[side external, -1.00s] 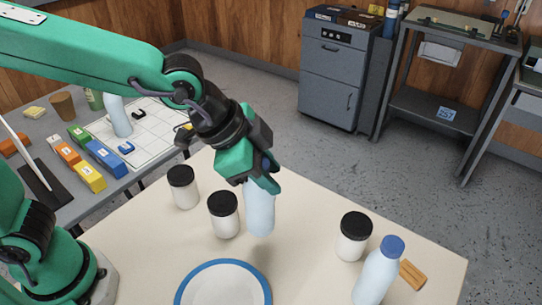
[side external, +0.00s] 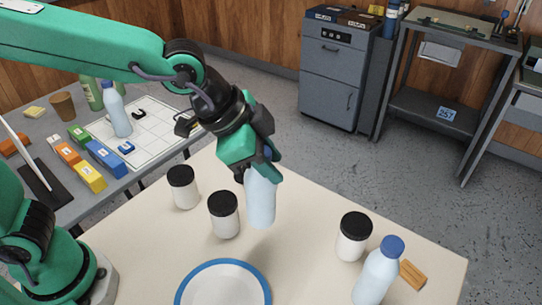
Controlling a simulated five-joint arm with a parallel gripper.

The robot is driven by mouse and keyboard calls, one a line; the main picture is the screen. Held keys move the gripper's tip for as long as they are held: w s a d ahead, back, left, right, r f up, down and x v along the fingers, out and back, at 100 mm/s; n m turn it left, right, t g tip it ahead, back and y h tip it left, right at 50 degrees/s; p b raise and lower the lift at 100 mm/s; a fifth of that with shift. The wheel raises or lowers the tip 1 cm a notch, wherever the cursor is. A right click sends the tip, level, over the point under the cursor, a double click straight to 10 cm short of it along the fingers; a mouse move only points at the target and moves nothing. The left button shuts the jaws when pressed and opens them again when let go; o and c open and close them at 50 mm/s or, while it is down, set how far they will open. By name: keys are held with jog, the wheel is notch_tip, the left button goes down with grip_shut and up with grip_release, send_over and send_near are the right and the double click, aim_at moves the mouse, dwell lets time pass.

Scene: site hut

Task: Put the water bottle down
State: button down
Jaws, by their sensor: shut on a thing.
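My gripper (side external: 262,166) is shut on the upper part of a pale blue water bottle (side external: 261,205). It holds the bottle nearly upright over the cream table (side external: 310,215), just right of the middle white jar. The fingers largely hide the bottle's cap. I cannot tell from this view whether the bottle's base touches the table or hangs a little above it. A similar pale bottle with a blue cap (side external: 377,275) stands at the table's front right.
White jars with black lids stand left of the held bottle (side external: 183,188) (side external: 224,216) and to its right (side external: 353,238). A blue-rimmed plate (side external: 223,265) lies in front. A wooden block (side external: 412,275) is near the right edge. A grey side table holds colored blocks and another bottle (side external: 116,112).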

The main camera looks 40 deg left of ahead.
jog(key=w+a+r+n+t+y, duration=0.1)
jog(key=w+a+r+n+y, duration=0.15)
jog(key=w+a+n, duration=1.25)
jog(key=w+a+n+y, duration=0.1)
jog(key=w+a, duration=0.2)
jog(key=a, duration=1)
jog(key=w+a+n+y, duration=0.1)
jog(key=w+a+y, duration=0.15)
jog(key=a, duration=1.05)
jog(key=w+a+n+y, duration=0.1)
jog(key=w+a, duration=0.2)
jog(key=a, duration=1.1)
jog(key=a+f, duration=0.8)
jog(key=a, duration=0.3)
jog(key=shift+s+g, duration=0.4)
jog(key=shift+s, duration=0.05)
jog(key=shift+a, duration=0.1)
jog(key=shift+f, duration=2.05)
